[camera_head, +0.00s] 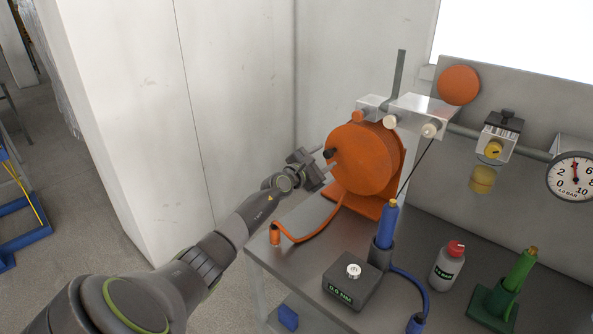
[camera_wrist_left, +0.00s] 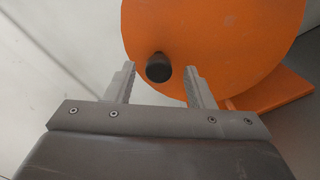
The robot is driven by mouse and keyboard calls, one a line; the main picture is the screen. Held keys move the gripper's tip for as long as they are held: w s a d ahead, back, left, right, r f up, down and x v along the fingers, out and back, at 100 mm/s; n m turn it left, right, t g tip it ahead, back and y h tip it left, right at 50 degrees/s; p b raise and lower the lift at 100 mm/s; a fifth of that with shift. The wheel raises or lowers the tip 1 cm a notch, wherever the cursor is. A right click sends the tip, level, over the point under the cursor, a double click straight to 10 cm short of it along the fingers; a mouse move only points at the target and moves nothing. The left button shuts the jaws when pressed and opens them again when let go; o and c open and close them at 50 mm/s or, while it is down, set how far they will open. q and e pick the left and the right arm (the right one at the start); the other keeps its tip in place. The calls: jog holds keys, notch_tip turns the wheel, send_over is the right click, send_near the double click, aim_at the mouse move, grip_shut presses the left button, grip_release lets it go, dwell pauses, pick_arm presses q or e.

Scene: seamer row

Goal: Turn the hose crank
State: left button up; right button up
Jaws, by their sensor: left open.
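The orange hose reel (camera_head: 366,158) stands on the grey bench, and its round face fills the upper part of the left wrist view (camera_wrist_left: 215,40). The hose crank's dark knob (camera_head: 330,154) sticks out from the reel's face at its left side. In the left wrist view the knob (camera_wrist_left: 158,67) lies between the fingertips, nearer the middle, with gaps on both sides. My left gripper (camera_head: 322,163) is open at the reel's left side; its two fingers (camera_wrist_left: 160,75) show in the left wrist view. My right gripper is out of view.
An orange hose (camera_head: 312,236) runs along the bench's left. A pale wall (camera_head: 230,90) stands behind my left arm.

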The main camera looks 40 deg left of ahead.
pick_arm(q)
jog(key=s+p, duration=0.5)
jog(key=s, duration=0.9)
jog(key=shift+s+a, duration=0.25)
